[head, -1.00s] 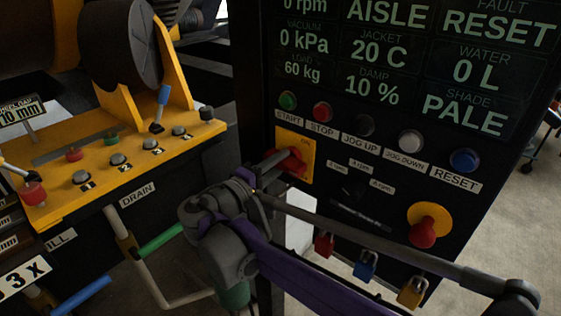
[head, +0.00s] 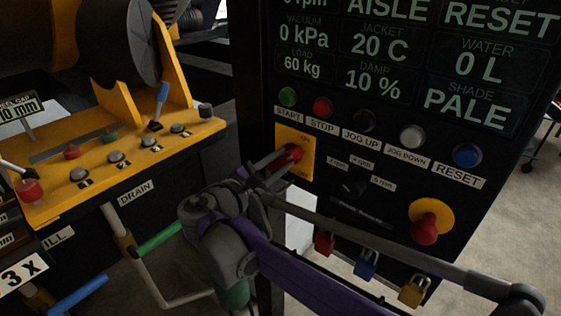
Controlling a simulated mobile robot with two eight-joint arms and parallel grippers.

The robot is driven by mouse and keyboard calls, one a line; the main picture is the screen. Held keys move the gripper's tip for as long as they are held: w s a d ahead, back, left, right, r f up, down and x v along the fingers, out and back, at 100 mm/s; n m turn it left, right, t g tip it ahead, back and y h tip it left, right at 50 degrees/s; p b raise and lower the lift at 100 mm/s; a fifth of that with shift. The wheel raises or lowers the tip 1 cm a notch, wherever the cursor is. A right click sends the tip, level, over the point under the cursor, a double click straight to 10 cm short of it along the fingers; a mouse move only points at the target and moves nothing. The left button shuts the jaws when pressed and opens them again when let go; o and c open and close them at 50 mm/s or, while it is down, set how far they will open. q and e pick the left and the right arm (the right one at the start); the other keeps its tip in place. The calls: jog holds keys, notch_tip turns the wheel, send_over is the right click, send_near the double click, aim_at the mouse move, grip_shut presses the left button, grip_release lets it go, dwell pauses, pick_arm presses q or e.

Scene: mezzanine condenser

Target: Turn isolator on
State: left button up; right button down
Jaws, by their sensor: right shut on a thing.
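The isolator is a red rotary handle (head: 295,151) on a yellow plate (head: 307,166), on the black control panel below the START and STOP buttons. My right gripper (head: 287,157) reaches it from the lower left and is shut on the red handle. Its two grey fingers lie one above the other along the handle and hide part of it and of the plate. The handle's exact angle and the plate's markings are hard to read. My left gripper is not in view.
A red emergency knob on a yellow collar (head: 428,225) stands out at the panel's lower right. Red (head: 325,243), blue (head: 366,264) and yellow padlocks (head: 413,291) hang along the lower edge. A yellow console with buttons (head: 118,165) stands at left.

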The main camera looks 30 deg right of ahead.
jog(key=shift+n, duration=0.4)
jog(key=c, duration=0.6)
grip_release()
jog(key=shift+c, duration=0.2)
jog(key=b+v, duration=0.1)
jog(key=v, duration=0.9)
jog(key=shift+s+a, duration=0.15)
jog(key=shift+a, duration=0.25)
